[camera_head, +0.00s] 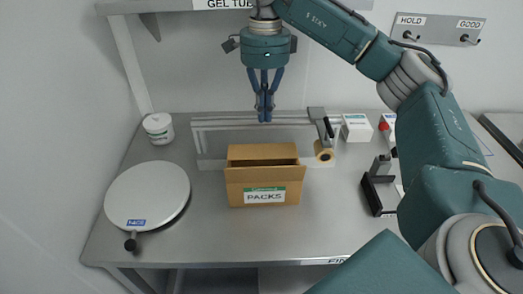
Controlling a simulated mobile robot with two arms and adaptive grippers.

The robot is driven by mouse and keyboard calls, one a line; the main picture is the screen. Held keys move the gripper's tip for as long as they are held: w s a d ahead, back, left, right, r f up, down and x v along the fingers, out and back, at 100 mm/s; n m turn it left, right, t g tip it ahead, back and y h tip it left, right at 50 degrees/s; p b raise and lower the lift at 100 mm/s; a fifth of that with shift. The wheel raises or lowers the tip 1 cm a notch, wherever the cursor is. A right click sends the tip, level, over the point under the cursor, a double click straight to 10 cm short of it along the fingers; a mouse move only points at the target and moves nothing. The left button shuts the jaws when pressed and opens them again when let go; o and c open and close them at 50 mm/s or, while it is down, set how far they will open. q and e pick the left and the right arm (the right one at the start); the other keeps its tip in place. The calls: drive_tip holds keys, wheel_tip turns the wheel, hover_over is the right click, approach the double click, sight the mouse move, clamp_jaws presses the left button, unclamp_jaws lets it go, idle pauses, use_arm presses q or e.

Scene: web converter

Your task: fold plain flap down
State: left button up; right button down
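A front flap (265,174) spans the front top edge, and a back panel or flap (262,151) stands up behind the opening. I cannot tell which flap is the plain one. My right gripper (264,119) points down above and behind the box, apart from it. Its fingers are together with nothing visible between them. My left gripper is out of view.
A round white turntable (147,193) and a white tub (158,128) are at left. A tape dispenser (319,124) with a tan roll stands right of the box. A white carton (356,128) and a black stand (374,190) are farther right. Table in front of the box is clear.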

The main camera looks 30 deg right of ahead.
approach(265, 159)
wheel_tip(265, 159, down, 7)
drive_tip(key=shift+s+r+p, duration=0.1)
drive_tip(key=shift+s+p, duration=0.05)
drive_tip(key=shift+p, duration=0.8)
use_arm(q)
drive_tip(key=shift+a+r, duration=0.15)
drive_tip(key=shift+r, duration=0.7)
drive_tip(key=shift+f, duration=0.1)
